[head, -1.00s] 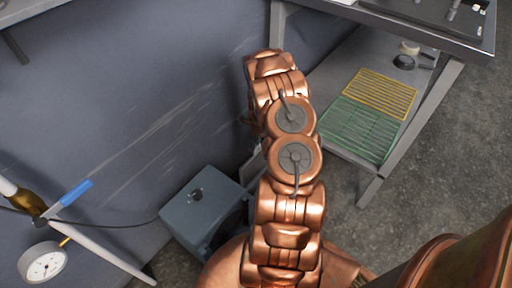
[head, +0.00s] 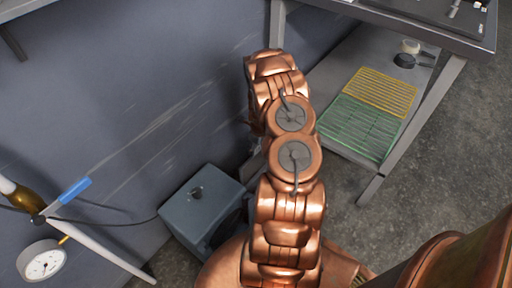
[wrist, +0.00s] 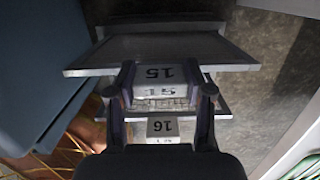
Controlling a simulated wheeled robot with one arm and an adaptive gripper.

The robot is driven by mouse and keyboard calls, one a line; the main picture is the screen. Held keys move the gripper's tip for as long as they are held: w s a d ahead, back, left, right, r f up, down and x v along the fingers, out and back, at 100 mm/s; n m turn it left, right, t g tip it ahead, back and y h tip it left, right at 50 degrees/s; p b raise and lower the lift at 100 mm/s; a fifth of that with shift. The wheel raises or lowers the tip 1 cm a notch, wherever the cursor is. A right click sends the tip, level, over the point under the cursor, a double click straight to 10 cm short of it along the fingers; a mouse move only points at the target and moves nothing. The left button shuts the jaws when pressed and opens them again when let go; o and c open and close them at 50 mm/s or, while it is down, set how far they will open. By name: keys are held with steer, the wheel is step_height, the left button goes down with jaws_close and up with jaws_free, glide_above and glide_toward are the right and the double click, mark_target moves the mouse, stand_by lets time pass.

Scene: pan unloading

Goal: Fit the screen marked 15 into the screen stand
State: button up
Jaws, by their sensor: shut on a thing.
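In the wrist view, my gripper (wrist: 163,90) is shut on the tab of the screen marked 15 (wrist: 165,50), a grey framed panel spreading out beyond the fingers. Its label reads upside down between the fingers. A second tab, marked 16 (wrist: 161,128), shows below it on another frame edge, between the finger bases. A darker framed edge lies behind the held screen at the top. I cannot pick out the screen stand for sure. In the head view, my arm hides the gripper and most of what it holds.
A blue-grey box (head: 203,202) stands left of my arm; a blue-grey surface fills the wrist view's left side. A bench at upper right has a lower shelf with green (head: 360,128) and yellow (head: 382,92) grids. A gauge (head: 43,263) and blue-handled valve (head: 75,191) are at left.

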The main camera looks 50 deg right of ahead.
steer(key=shift+f+b, duration=0.35)
steer(key=shift+f, duration=0.45)
stand_by(0.7)
steer(key=o, duration=1.3)
steer(key=r, duration=0.4)
steer(key=s+r, duration=0.1)
steer(key=r, duration=0.7)
steer(key=shift+s+d, duration=0.1)
steer(key=shift+s, duration=0.1)
